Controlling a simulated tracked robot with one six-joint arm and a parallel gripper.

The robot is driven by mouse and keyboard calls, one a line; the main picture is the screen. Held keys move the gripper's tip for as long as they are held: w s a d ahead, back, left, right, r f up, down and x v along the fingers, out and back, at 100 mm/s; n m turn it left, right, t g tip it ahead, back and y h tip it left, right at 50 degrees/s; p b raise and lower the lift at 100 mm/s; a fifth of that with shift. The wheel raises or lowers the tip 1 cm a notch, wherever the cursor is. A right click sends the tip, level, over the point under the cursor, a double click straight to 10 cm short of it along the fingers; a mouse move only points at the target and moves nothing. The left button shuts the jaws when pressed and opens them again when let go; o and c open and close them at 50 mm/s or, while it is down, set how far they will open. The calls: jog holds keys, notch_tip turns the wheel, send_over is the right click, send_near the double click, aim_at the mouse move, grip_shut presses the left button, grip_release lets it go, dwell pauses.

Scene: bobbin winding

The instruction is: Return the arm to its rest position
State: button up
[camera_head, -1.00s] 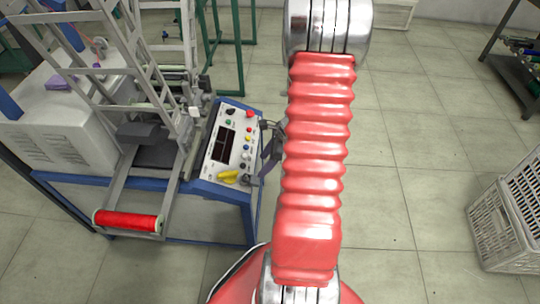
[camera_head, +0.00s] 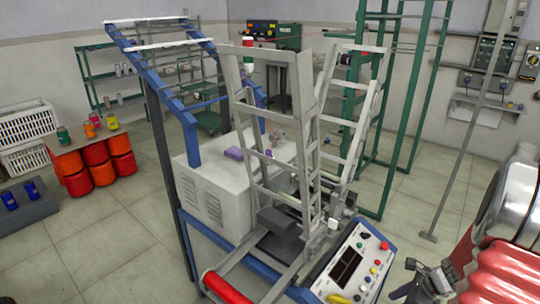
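My arm shows at the lower right, with a red ribbed sleeve (camera_head: 498,272) and a silver joint (camera_head: 508,207). My gripper (camera_head: 424,282) is a dark, small shape beside the sleeve, just right of the control panel (camera_head: 352,265). The arm partly hides it, and its fingers are too unclear to tell open from shut. I see nothing clearly held.
The winding machine has grey ladder frames (camera_head: 247,110), a blue frame (camera_head: 160,62), a white cabinet (camera_head: 205,190) and a red roller (camera_head: 226,288). Orange drums (camera_head: 95,153) and white crates (camera_head: 27,122) stand left. Green racks (camera_head: 433,95) stand behind.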

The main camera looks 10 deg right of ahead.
jog(key=s+a+r+n+h, duration=0.1)
jog(key=s+a+r+n, duration=0.2)
jog(key=a+r+n, duration=1.1)
jog(key=s+a+r+n+t+h, duration=0.1)
jog(key=s+a+r+n+h, duration=0.1)
jog(key=a+r+n, duration=1.2)
jog(key=shift+s+a+t, duration=0.3)
jog(key=shift+s+a, duration=0.2)
jog(key=shift+a, duration=0.75)
